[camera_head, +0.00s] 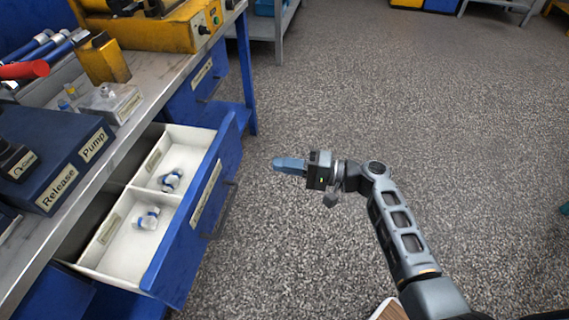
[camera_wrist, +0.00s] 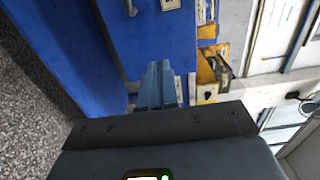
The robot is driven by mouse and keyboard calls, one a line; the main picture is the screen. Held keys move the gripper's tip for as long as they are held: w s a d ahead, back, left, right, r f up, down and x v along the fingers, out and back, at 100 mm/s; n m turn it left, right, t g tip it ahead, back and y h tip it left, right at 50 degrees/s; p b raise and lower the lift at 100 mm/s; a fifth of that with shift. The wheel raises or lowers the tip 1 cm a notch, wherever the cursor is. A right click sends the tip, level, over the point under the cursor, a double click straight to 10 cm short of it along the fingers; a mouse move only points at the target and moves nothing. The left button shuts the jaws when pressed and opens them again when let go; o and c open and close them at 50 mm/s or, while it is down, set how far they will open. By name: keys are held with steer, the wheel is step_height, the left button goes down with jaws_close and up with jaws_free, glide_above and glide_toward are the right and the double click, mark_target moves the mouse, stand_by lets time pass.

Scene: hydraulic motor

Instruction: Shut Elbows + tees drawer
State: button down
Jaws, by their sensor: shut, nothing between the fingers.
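An open drawer with a blue front (camera_head: 190,240) and a white two-part tray (camera_head: 112,254) sticks out from under the workbench in the head view. Its label is too small to read. One small clear-and-blue fitting (camera_head: 171,180) lies in the far compartment and another (camera_head: 147,219) in the near one. A dark handle (camera_head: 222,210) is on the drawer's outer face. My gripper (camera_head: 277,164) is shut and empty, to the right of the drawer front and apart from it, pointing left. In the wrist view my fingers (camera_wrist: 158,84) are together, before blue panels.
The metal workbench (camera_head: 150,92) carries a blue box labelled Pump and Release (camera_head: 62,165), a yellow machine (camera_head: 165,28) and blue-handled tools. A second blue drawer (camera_head: 197,90) under the bench looks shut. The speckled floor (camera_head: 330,90) right of the drawer is clear.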

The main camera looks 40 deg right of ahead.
mark_target(228, 157)
steer(key=x, duration=1.1)
steer(key=shift+f, duration=0.1)
steer(key=b+x, duration=1.1)
steer(key=x, duration=0.8)
steer(key=shift+w+a+f, duration=0.1)
steer(key=shift+w+a, duration=0.05)
steer(key=shift+a, duration=0.05)
steer(key=shift+w+a, duration=0.15)
steer(key=shift+w, duration=0.05)
steer(key=shift+w+a+r, duration=0.15)
steer(key=shift+r, duration=0.1)
